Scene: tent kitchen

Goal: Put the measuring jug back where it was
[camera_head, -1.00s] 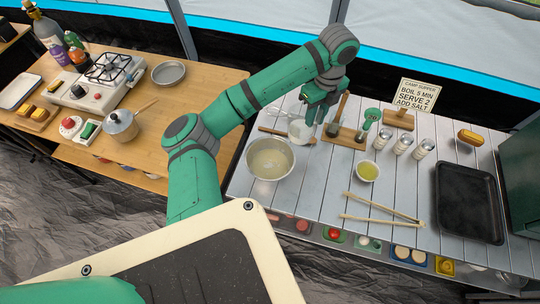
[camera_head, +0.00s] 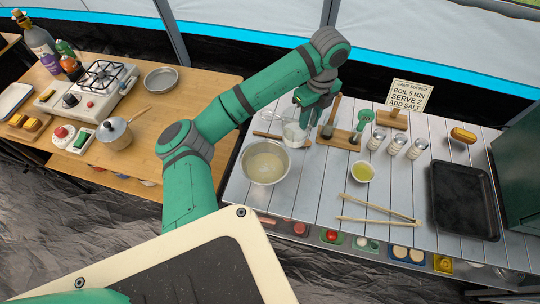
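The measuring jug (camera_head: 294,135) is a small clear, whitish vessel behind and right of the metal pot, on or just above the slatted table. It looks roughly upright. My gripper (camera_head: 311,118) points down at the jug's upper right side, with its fingers close to or touching it. The fingers are small and partly overlap the jug, so I cannot tell whether they grip it. The jug's handle and base are not clear.
The pot (camera_head: 266,162) of pale liquid stands just in front of the jug. A wooden utensil rack (camera_head: 338,138) is close on the right.

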